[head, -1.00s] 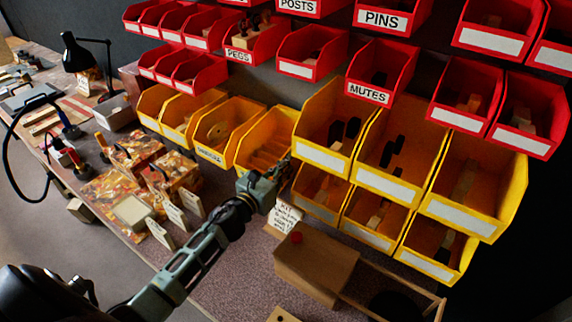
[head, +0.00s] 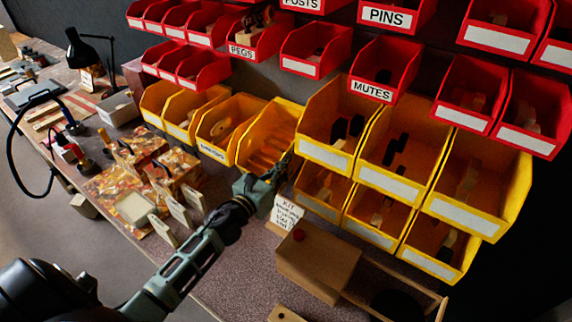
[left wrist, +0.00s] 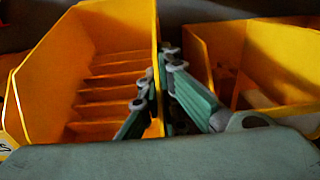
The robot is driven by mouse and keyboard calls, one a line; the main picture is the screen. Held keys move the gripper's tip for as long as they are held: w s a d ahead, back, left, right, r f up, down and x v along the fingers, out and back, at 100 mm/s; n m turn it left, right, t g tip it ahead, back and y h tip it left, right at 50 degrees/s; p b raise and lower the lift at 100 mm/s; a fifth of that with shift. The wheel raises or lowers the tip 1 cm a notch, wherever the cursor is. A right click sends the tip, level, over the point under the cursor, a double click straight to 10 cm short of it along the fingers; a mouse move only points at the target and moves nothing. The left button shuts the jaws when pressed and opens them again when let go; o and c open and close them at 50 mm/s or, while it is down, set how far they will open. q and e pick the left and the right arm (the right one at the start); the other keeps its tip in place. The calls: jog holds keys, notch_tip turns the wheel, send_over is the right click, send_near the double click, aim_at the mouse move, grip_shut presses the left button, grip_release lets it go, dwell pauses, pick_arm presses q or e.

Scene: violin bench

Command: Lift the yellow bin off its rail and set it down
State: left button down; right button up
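The yellow bin (head: 268,148) hangs in the row of yellow bins, at its right end beside the larger bins, with ribbed slots inside. In the left wrist view the bin (left wrist: 82,35) fills the left side. My left gripper (head: 282,165) is at the bin's right side wall. In the left wrist view my left gripper (left wrist: 157,78) has one finger inside the bin and the other outside, closed together on the wall's rim. The bin's underside and rail are hidden. My right gripper is not in view.
Larger yellow bins (head: 325,148) stand close on the right. Red bins (head: 315,65) hang above. A wooden box (head: 318,265) and a KIT card (head: 286,212) are on the bench below. Bare bench (head: 225,270) lies in front.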

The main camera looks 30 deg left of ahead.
pick_arm(q)
jog(key=s+a+b, duration=0.2)
jog(key=s, duration=1.3)
jog(key=shift+s, duration=0.2)
dwell(1.0)
jog(key=shift+a, duration=0.1)
dwell(0.4)
